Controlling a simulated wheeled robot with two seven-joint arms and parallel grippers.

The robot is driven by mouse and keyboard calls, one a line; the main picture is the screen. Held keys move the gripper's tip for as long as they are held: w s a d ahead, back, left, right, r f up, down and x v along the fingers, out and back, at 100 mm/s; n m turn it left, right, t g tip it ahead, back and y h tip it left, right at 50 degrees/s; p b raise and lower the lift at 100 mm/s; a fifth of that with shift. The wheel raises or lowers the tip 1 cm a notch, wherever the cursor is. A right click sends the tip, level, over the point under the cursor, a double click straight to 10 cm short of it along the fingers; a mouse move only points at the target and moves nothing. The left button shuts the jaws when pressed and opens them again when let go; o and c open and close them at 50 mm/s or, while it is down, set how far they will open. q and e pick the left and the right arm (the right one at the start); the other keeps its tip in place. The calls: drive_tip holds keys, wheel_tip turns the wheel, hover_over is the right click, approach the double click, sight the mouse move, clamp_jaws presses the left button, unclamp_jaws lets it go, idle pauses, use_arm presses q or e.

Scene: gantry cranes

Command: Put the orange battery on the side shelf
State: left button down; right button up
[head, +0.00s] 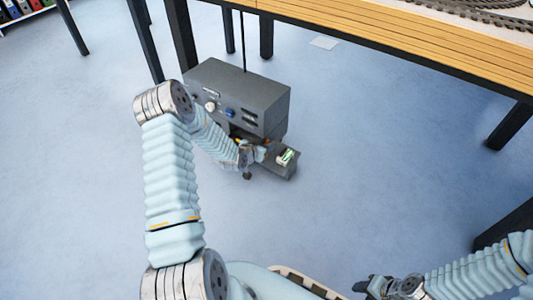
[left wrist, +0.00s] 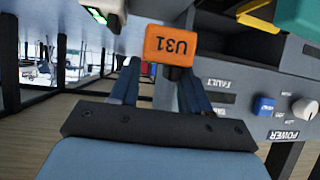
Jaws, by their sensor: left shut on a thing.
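The orange battery (left wrist: 172,45), marked U31, is between the fingers of my left gripper in the left wrist view. My left gripper (head: 260,153) is shut on it and holds it in front of the grey machine (head: 240,95), by its open bay. In the head view the battery is too small and covered to make out clearly. The side shelf (head: 279,169) is a small dark ledge low at the machine's right. A white and green item (head: 287,156) lies on it and also shows in the left wrist view (left wrist: 95,14). My right gripper (head: 368,286) is at the bottom edge, away from the machine.
The machine front has a white power knob (left wrist: 305,109) and a blue button (left wrist: 263,106). A yellow piece (left wrist: 256,14) shows in the bay, and a teal object (left wrist: 300,16) is nearby. A wooden-topped table (head: 420,42) stands behind. The blue floor in front is clear.

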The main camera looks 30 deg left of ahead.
use_arm(q)
drive_tip(key=shift+w+d+f, duration=0.2)
drive_tip(key=shift+w+f, duration=0.15)
drive_tip(key=shift+f, duration=0.1)
drive_tip(key=shift+w+d+f+b, duration=0.15)
drive_tip(key=shift+f+b, duration=0.15)
drive_tip(key=shift+f, duration=0.6)
drive_tip(key=shift+w+f+b, duration=0.1)
drive_tip(key=shift+f+b, duration=0.15)
drive_tip(key=shift+f, duration=0.65)
drive_tip(key=shift+f, duration=0.15)
drive_tip(key=c, duration=0.8)
unclamp_jaws()
